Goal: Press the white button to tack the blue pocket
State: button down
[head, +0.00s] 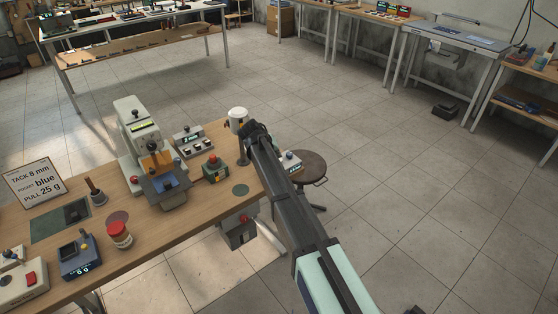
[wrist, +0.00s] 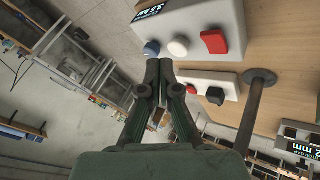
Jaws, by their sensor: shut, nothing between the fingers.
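In the wrist view my gripper (wrist: 161,66) is shut and empty. Its fingertips point toward a pale box (wrist: 195,20) with a display and a blue button (wrist: 152,48), a white button (wrist: 178,46) and a red button (wrist: 214,41). The tips appear just below the blue and white buttons; contact cannot be told. In the head view a blue pocket (head: 165,184) lies in a dark holder before a pale machine (head: 134,122). My fingertips cannot be made out there.
A sign (head: 33,182) reads "TACK 8 mm, POCKET blue, PULL 25 g". A pale button panel (head: 192,141) and a red-topped box (head: 215,168) stand right of the machine. A dark post (wrist: 255,105) rises right of my fingers. A round stool (head: 312,166) stands beyond the table.

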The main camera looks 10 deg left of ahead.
jog(key=w+r+m+t+h, duration=0.1)
jog(key=w+r, duration=0.4)
jog(key=shift+w+a+f, duration=0.1)
jog(key=shift+f, duration=0.05)
notch_tip(320, 180, down, 8)
jog(key=shift+r+b, duration=0.25)
jog(key=shift+b, duration=0.85)
jog(key=shift+f+b, duration=0.3)
jog(key=shift+f, duration=0.3)
jog(key=shift+f, duration=0.2)
dwell(0.4)
jog(key=shift+f+b, duration=0.25)
jog(key=shift+b, duration=0.25)
